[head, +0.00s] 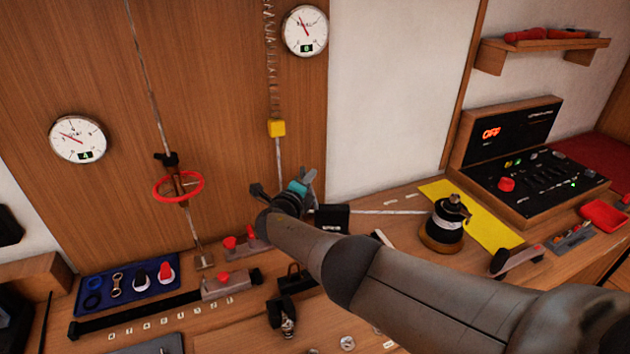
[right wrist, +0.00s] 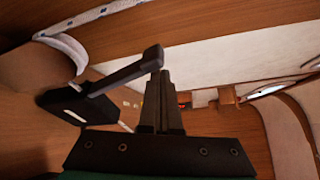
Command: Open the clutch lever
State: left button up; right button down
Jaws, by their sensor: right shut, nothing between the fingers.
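The black rope clutch (head: 332,218) sits on the wooden counter in the head view, where the white line meets it. In the right wrist view its black body (right wrist: 68,103) is at the left, and its lever (right wrist: 122,73) stands out from the body at a slant. The lever's end is beside the tips of my right gripper (right wrist: 160,85); I cannot tell whether they touch. My right gripper (head: 303,184) is shut and empty, above and left of the clutch in the head view. My arm hides part of the counter. My left gripper is not in view.
A winch (head: 446,225) stands right of the clutch by a yellow mat (head: 500,232). A control panel (head: 535,180) is behind it. At left are a red ring (head: 178,199) on a vertical line, a blue tray (head: 92,282), and a slider rail (head: 140,312).

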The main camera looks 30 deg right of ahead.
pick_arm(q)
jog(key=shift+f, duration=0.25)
pick_arm(e)
jog(key=shift+w+a, duration=0.2)
jog(key=shift+a, duration=0.15)
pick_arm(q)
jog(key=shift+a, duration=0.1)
pick_arm(e)
jog(key=shift+a+f, duration=0.1)
jog(key=shift+a, duration=0.15)
jog(key=s+d+r+p, duration=0.1)
jog(key=d+p, duration=0.1)
jog(key=d, duration=0.2)
pick_arm(q)
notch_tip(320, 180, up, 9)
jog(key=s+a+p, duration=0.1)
jog(key=p, duration=0.5)
jog(key=shift+p, duration=0.4)
pick_arm(e)
jog(key=f+v, duration=0.1)
jog(key=v, duration=0.9)
jog(key=shift+s+f, duration=0.4)
jog(key=shift+s, duration=0.1)
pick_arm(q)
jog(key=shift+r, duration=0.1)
pick_arm(e)
jog(key=shift+d, duration=0.15)
